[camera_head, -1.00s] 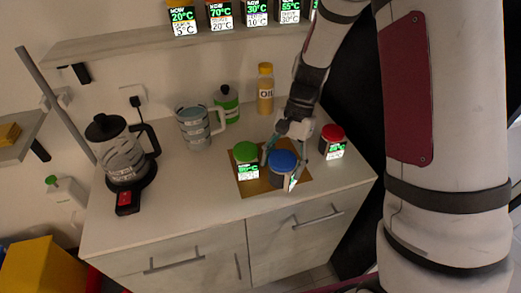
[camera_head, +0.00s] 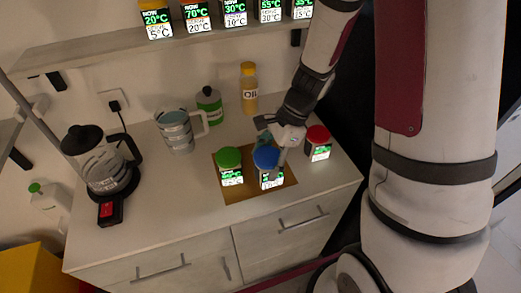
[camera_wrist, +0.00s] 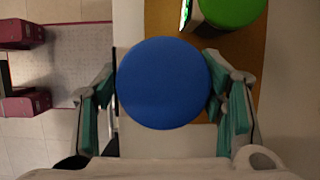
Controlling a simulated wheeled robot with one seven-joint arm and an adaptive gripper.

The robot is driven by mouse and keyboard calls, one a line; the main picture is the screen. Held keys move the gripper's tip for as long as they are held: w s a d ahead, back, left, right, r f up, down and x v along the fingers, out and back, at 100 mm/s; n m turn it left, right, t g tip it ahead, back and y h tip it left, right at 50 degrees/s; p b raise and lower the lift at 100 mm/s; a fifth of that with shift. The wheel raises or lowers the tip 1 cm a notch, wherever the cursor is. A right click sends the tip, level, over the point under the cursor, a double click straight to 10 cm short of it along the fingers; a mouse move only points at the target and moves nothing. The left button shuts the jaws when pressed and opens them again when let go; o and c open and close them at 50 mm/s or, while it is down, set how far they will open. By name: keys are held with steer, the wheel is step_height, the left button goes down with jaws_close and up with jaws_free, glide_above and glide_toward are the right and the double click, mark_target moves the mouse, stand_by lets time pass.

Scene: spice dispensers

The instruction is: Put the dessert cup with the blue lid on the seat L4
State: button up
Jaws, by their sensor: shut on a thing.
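The dessert cup with the blue lid (camera_head: 267,158) is upright at the brown mat, its lit label facing my head camera. My gripper (camera_head: 275,148) comes down from above right and is shut on this cup. In the wrist view the round blue lid (camera_wrist: 164,83) fills the space between the teal-padded fingers (camera_wrist: 165,105). The cup's body is mostly hidden there. I cannot tell whether its base touches the mat. I see no marking that reads L4.
A green-lid cup (camera_head: 230,162) stands close left on the mat (camera_head: 247,188), a red-lid cup (camera_head: 317,140) to the right. Behind are an oil bottle (camera_head: 249,90), green bottle (camera_head: 209,105) and mug (camera_head: 178,132). A kettle (camera_head: 100,165) is left; lit jars (camera_head: 197,17) line the shelf.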

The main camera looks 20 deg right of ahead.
steer(key=shift+w+d+f+p, duration=0.15)
steer(key=shift+w+f, duration=0.55)
steer(key=shift+w, duration=0.55)
steer(key=shift+w+d+f+p, duration=0.1)
steer(key=shift+w+d+f, duration=0.1)
steer(key=shift+w+f, duration=0.8)
steer(key=shift+w+d+f+p, duration=0.15)
steer(key=shift+w+f, duration=0.25)
steer(key=shift+w, duration=1.1)
steer(key=shift+f, duration=0.1)
steer(key=o, duration=1.2)
steer(key=shift+c, duration=0.2)
steer(key=shift+o, duration=1)
